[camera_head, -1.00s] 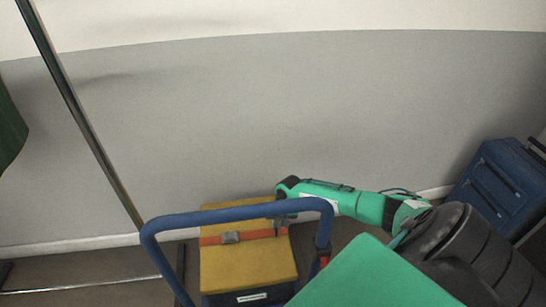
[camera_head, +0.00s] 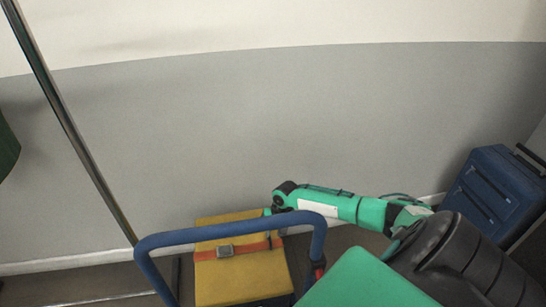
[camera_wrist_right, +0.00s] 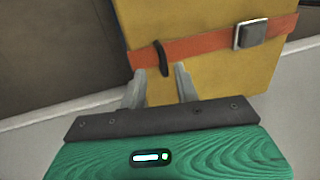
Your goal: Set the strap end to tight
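An orange strap (camera_head: 250,247) with a grey metal buckle (camera_head: 225,250) runs across the yellow case (camera_head: 245,280). In the right wrist view the strap (camera_wrist_right: 208,46) and buckle (camera_wrist_right: 250,33) show close up. A small black tab (camera_wrist_right: 162,57) stands across the strap, left of the buckle; I cannot tell whether it is the strap end. My left gripper is not in view.
A blue tubular handle (camera_head: 235,225) arches in front of the case. A blue suitcase (camera_head: 493,195) stands at the right by the grey wall (camera_head: 250,130). A metal pole (camera_head: 70,125) rises at the left, with dark green cloth (camera_head: 6,148) at the edge.

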